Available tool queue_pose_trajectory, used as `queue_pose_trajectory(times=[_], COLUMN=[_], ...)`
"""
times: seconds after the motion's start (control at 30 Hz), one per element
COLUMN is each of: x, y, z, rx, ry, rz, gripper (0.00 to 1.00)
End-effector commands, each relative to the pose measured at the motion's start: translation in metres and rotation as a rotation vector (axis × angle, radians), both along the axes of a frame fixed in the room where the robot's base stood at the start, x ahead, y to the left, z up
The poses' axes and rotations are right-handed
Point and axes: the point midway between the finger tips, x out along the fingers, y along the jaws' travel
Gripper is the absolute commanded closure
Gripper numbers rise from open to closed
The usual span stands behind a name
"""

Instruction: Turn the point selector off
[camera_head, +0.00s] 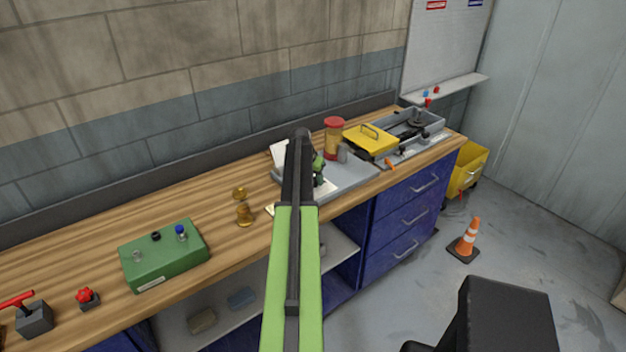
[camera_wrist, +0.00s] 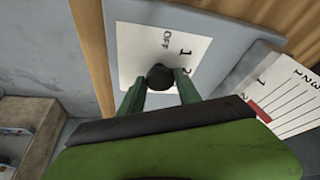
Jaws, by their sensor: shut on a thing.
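The point selector is a dark round knob (camera_wrist: 160,77) on a white plate (camera_wrist: 137,42) marked OFF, 1 and 2 in the wrist view. My gripper (camera_wrist: 160,84) has its two green fingers on either side of the knob and is shut on it. Which mark the knob points to cannot be told, as its pointer does not show. In the head view my gripper (camera_head: 318,170) is at the grey panel (camera_head: 352,180) on the bench, and my arm hides most of the selector.
A white card (camera_wrist: 293,100) with numbers, lines and a red bar stands beside the plate. On the wooden bench (camera_head: 200,205) are a brass object (camera_head: 243,208), a green box (camera_head: 163,257), a red-lidded jar (camera_head: 334,138) and a yellow lid (camera_head: 371,141). An orange cone (camera_head: 467,240) stands on the floor.

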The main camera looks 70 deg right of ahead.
Motion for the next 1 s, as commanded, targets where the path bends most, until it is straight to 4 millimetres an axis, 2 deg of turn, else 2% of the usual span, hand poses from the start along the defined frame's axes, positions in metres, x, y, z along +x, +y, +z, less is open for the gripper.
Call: queue_pose_trajectory(times=[0.37, 1.0], x=[-0.0003, -0.0034], y=[-0.0025, -0.0064], z=[0.0010, 0.0015], rx=[-0.009, -0.012], ry=[-0.006, -0.006], rz=[0.242, 0.850], gripper=[1.00, 1.00])
